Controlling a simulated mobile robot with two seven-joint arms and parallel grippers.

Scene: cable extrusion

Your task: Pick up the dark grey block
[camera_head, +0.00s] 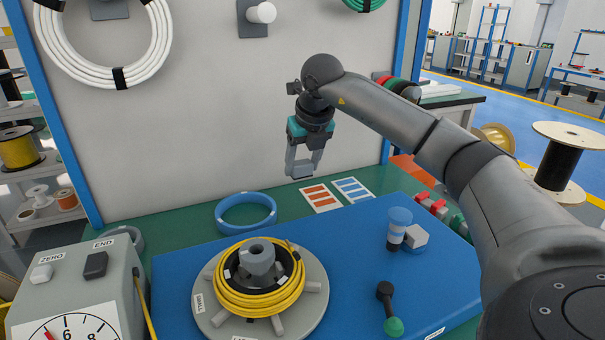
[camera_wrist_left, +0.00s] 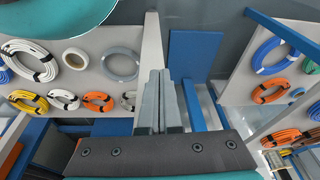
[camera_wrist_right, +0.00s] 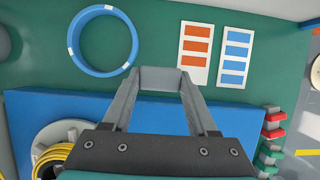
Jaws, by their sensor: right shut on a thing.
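A grey block (camera_head: 301,172) is held between the fingertips of my right gripper (camera_head: 303,164), above the table and in front of the grey panel. In the right wrist view the block (camera_wrist_right: 160,79) spans the gap between the two fingers, and its underside is hidden. Nothing touches it from below. My left gripper (camera_wrist_left: 160,100) shows only in the left wrist view; its fingers are together with nothing visible between them.
A blue ring (camera_head: 246,213) and striped cards (camera_head: 321,198) lie on the green table. A turntable (camera_head: 315,300) with a yellow coil stands on the blue mat (camera_head: 355,250). The gauge box (camera_head: 75,290) is left.

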